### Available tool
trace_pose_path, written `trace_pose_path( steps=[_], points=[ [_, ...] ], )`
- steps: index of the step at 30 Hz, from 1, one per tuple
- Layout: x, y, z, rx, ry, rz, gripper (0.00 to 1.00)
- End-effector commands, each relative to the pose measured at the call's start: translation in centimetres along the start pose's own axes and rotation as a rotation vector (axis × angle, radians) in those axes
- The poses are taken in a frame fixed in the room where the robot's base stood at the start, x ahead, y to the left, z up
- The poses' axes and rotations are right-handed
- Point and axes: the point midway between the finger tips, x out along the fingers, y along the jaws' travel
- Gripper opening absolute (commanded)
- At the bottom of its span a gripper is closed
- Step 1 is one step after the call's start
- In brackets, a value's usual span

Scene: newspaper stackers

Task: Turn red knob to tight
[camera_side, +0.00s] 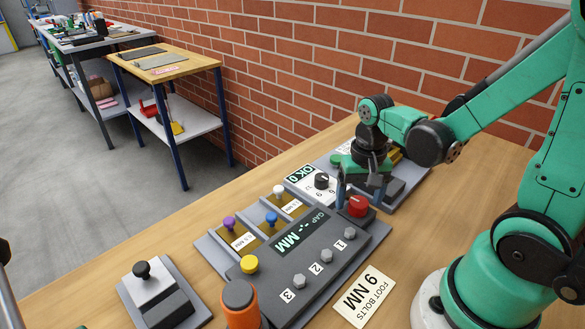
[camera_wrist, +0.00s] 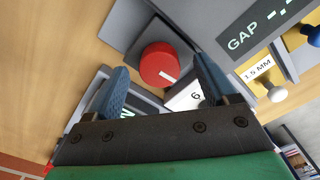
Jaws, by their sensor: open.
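The red knob (camera_side: 358,206) sits on a grey base at the back right corner of the grey gauge panel. In the wrist view the red knob (camera_wrist: 160,62) is round with a white pointer line toward the lower right; no "tight" mark is readable. My gripper (camera_side: 360,195) is open above and just behind the knob, pointing down. In the wrist view its blue fingers (camera_wrist: 160,80) lie left and right of the knob in the picture, with nothing between them gripped. I cannot tell whether a finger touches it.
The gauge panel (camera_side: 318,258) has a "GAP" display, numbered bolts and coloured knobs. A black dial knob (camera_side: 322,181) stands near my gripper. A "9 NM" card (camera_side: 364,297), an orange-handled thing (camera_side: 240,310) and a black-knobbed block (camera_side: 160,300) are nearer. Brick wall lies behind.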

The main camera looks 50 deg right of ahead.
Motion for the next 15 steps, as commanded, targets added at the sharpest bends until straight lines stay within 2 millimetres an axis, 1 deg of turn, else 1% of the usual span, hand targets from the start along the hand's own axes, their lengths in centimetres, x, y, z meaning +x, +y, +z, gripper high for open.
trace_pose_path(
  steps=[9, 15],
  points=[
    [-3.3, 0.0, 0.0, 0.000, 0.000, 0.000, 0.78],
    [-4.8, 0.0, 0.0, 0.000, 0.000, 0.000, 0.78]
  ],
)
